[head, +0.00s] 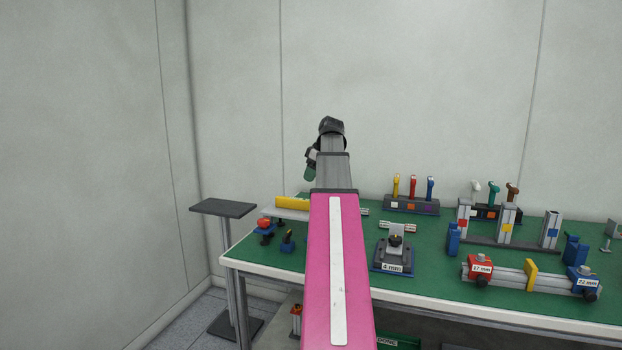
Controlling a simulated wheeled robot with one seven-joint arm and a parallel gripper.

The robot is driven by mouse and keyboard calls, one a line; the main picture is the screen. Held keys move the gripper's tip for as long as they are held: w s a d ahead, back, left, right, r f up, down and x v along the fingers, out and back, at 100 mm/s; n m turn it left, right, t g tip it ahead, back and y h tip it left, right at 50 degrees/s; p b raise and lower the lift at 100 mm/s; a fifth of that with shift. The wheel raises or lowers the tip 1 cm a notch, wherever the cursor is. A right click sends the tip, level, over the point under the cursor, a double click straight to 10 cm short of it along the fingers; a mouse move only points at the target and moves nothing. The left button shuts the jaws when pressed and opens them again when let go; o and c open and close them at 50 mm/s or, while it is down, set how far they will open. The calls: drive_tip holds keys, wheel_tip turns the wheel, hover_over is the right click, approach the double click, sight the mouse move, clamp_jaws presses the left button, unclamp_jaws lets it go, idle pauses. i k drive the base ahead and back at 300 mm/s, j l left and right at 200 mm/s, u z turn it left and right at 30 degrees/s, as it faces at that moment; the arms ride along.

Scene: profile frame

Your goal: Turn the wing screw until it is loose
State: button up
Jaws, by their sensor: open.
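I cannot single out a wing screw for certain at this size. Small black knobs show on several fixtures: one (396,241) on the base labelled 4 mm (392,267), one on the red block labelled 17 mm (480,268), and one on the blue block labelled 22 mm (582,280). Both blocks sit on a silver profile bar (508,276) near the table's front edge, with a yellow piece (531,275) between them. My magenta and grey arm reaches forward over the table. My gripper is hidden behind it; only small grey and green parts show beside its far end.
The green table (430,285) also bears a rack of coloured-handled tools (411,204), upright profile posts (506,224) and a yellow bar (292,202). Red and blue parts (264,226) lie left of my arm. A dark-topped stand (223,208) is beside the table. Walls close in behind and left.

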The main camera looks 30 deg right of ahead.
sight(286, 239)
drive_tip(key=k, duration=1)
